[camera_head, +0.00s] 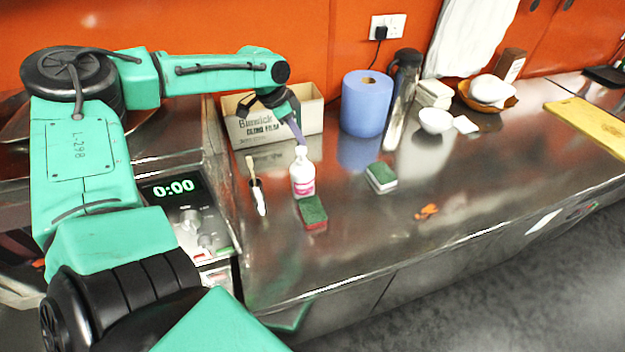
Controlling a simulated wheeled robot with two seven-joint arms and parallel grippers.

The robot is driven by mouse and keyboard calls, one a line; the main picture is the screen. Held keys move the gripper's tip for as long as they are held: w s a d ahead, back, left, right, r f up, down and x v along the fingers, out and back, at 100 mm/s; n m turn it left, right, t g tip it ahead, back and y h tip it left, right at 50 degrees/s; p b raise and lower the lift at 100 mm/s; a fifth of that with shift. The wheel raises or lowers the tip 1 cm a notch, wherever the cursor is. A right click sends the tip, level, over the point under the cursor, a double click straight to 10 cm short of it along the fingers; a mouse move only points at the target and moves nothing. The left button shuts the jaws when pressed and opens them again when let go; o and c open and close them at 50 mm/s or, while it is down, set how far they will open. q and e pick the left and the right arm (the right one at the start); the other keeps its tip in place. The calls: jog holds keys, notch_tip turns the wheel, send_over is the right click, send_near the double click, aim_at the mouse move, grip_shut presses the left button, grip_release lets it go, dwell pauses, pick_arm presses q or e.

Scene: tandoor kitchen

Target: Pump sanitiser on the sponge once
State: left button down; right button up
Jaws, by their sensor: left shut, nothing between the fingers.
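A white sanitiser bottle (302,178) with a pink label and a white pump top stands on the steel counter. A sponge (312,212) with a green top and a red lower part lies just in front of the bottle. A second sponge (381,177), green over white, lies further right. My left gripper (299,140) is shut and empty, pointing down at the pump top from above. I cannot tell whether it touches the pump. My right gripper is not in view.
A cardboard box (270,128) stands behind the bottle, with a blue paper roll (366,104) and a flask (402,88) to its right. A small brush (256,186) is left of the bottle. The counter's front right is mostly clear.

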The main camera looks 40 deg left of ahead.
aim_at(301, 148)
pick_arm(q)
jog(key=shift+f, duration=0.15)
jog(key=shift+s+f+b, duration=0.1)
jog(key=shift+f+b, duration=1.2)
jog(key=shift+f, duration=0.1)
jog(key=shift+r, duration=0.1)
jog(key=shift+r+p, duration=1.15)
jog(key=shift+r, duration=0.25)
jog(key=shift+r, duration=0.1)
